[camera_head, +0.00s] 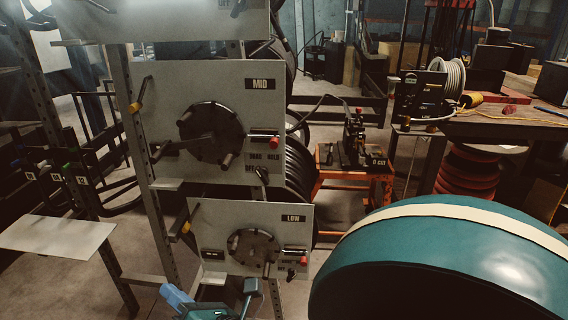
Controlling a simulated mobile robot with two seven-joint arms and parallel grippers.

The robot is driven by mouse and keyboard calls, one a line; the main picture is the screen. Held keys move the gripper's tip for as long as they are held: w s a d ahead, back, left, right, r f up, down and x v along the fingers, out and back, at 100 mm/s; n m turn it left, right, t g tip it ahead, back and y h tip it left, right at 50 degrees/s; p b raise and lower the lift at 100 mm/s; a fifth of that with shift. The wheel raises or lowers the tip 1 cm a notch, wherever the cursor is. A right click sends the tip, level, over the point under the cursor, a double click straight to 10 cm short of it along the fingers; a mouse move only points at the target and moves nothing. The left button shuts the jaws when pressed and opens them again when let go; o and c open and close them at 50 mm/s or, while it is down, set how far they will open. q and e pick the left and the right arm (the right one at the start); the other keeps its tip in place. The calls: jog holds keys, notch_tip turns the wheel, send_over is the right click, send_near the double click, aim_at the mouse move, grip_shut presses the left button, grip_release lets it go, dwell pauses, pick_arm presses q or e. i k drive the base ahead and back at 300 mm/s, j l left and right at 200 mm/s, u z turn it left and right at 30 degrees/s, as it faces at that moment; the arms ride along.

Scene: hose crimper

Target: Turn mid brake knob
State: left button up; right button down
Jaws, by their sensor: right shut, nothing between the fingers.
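The MID panel (168,98) is a pale upright plate with a dark reel wheel with a crank (210,132) in its middle. The mid brake knob (262,174) is a small dark lever knob at the panel's lower right, beside the words DRAG, HOLD and OFF. Its exact setting is too small to read.
The LOW panel (212,214) below has its own wheel and a small knob (291,274). A red-tipped switch (274,142) sits above the mid knob. An orange stand (330,186) with a machine is behind. A workbench (505,124) stands at the right.

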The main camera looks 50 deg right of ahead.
aim_at(263, 172)
jog(key=z, duration=1.4)
jog(key=i+l+z, duration=0.1)
jog(key=z, duration=0.25)
jog(key=i+l+z, duration=0.1)
jog(key=z, duration=0.25)
jog(key=i+z, duration=0.3)
jog(key=i, duration=0.1)
